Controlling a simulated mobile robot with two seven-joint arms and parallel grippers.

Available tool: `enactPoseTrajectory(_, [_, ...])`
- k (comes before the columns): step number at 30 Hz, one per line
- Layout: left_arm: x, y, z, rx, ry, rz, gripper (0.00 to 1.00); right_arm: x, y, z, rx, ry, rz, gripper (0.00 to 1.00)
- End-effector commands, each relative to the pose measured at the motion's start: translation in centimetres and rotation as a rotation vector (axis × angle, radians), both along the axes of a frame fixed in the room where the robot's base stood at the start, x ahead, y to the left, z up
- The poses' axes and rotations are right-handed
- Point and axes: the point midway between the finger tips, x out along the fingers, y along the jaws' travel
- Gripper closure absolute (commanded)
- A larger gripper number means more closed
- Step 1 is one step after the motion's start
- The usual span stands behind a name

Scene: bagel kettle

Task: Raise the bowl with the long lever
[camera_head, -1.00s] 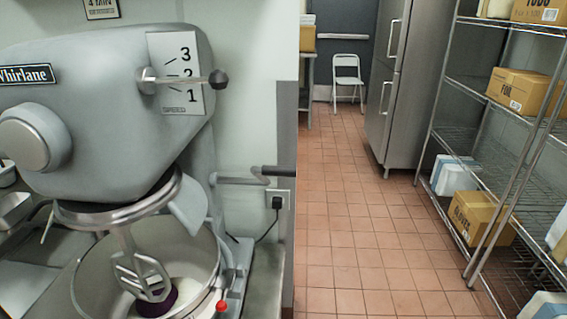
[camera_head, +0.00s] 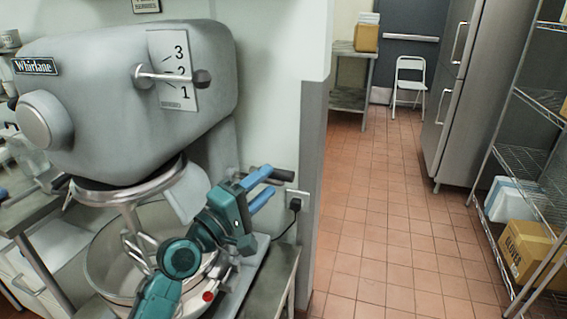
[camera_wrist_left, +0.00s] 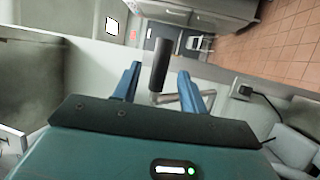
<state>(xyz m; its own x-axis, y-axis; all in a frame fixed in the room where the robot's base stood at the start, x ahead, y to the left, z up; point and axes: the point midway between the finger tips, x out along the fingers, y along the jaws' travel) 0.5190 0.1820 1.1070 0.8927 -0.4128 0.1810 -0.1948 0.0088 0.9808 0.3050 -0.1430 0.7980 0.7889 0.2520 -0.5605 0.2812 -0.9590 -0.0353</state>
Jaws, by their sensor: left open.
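The large grey mixer (camera_head: 130,90) stands at the left in the head view, with its metal bowl (camera_head: 103,262) low under the beater. My left gripper (camera_head: 266,186), teal with blue fingers, is at the mixer's right side, by the long lever. It is open. In the left wrist view, the long lever's dark handle (camera_wrist_left: 160,62) stands between the blue fingers of my left gripper (camera_wrist_left: 160,75), with visible gaps on both sides. In the head view, my gripper hides most of the lever and part of the bowl's right side. My right gripper is not in view.
A short speed lever (camera_head: 172,76) sits by the 1-2-3 plate. A wall outlet with a plug (camera_head: 296,202) is close to the gripper. A wire shelf (camera_head: 530,165) with boxes stands at the right. The tiled floor (camera_head: 375,220) between is clear.

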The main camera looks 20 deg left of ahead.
Motion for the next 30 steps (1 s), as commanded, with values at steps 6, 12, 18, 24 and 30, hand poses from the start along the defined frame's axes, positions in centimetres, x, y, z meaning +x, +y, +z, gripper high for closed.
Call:
enactPoseTrajectory(6, [3.7, -1.7, 0.9, 0.0, 0.0, 0.0, 0.58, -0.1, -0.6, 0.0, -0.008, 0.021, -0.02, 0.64])
enactPoseTrajectory(12, [5.3, -2.5, 1.1, 0.001, 0.001, 0.001, 0.58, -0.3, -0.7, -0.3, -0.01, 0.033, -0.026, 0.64])
enactPoseTrajectory(18, [5.6, -2.6, 1.1, 0.002, 0.001, 0.001, 0.58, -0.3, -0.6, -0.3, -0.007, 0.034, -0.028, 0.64])
enactPoseTrajectory(24, [5.6, -2.6, 1.0, 0.002, 0.001, 0.001, 0.63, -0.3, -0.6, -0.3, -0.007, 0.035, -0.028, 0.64])
enactPoseTrajectory(30, [5.6, -2.6, 1.0, 0.002, 0.001, 0.001, 0.79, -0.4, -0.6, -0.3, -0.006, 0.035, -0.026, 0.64])
